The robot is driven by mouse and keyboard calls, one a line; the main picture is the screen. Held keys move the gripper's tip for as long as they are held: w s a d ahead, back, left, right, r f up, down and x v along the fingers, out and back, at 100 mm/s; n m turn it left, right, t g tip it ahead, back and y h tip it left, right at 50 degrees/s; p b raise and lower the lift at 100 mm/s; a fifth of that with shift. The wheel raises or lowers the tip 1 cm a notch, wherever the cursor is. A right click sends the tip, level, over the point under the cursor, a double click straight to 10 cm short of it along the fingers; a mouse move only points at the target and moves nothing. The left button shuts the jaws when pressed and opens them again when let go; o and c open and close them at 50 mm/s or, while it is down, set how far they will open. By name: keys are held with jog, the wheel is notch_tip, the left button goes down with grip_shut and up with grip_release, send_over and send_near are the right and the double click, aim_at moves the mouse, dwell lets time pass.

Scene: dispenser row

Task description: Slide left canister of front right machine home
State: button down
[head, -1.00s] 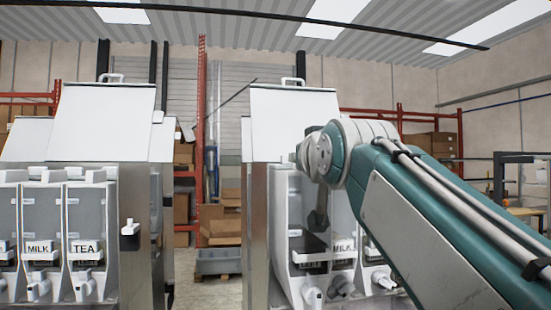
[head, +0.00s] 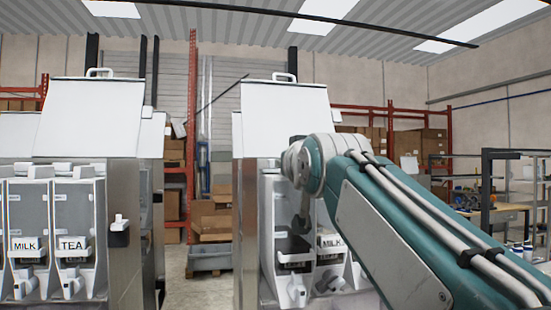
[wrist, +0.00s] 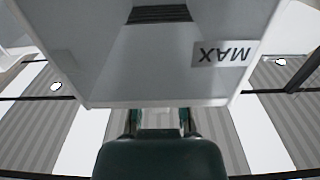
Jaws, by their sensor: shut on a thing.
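The front right machine (head: 284,120) stands at the centre of the head view, with a pale hinged-looking lid panel above its canisters. Its left canister (head: 272,215) is grey-white, with a white spout (head: 297,291) low at its front; my arm partly covers it. My gripper (head: 301,222) is in front of this canister's face, and its fingertips are small and unclear there. In the wrist view the canister (wrist: 110,72) fills the upper part, with a MAX label upside down. My gripper (wrist: 160,122) is shut on the canister at its near edge. The exact contact is hidden.
Another machine (head: 90,120) with MILK and TEA canisters stands at the left. Metal shelving (head: 488,190) and a table stand at the right.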

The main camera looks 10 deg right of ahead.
dwell(0.3)
jog(key=shift+f, duration=0.45)
jog(key=c, duration=0.6)
grip_release()
jog(key=shift+o, duration=0.2)
jog(key=shift+f, duration=0.15)
jog(key=s, duration=1.2)
jog(key=shift+a, duration=0.1)
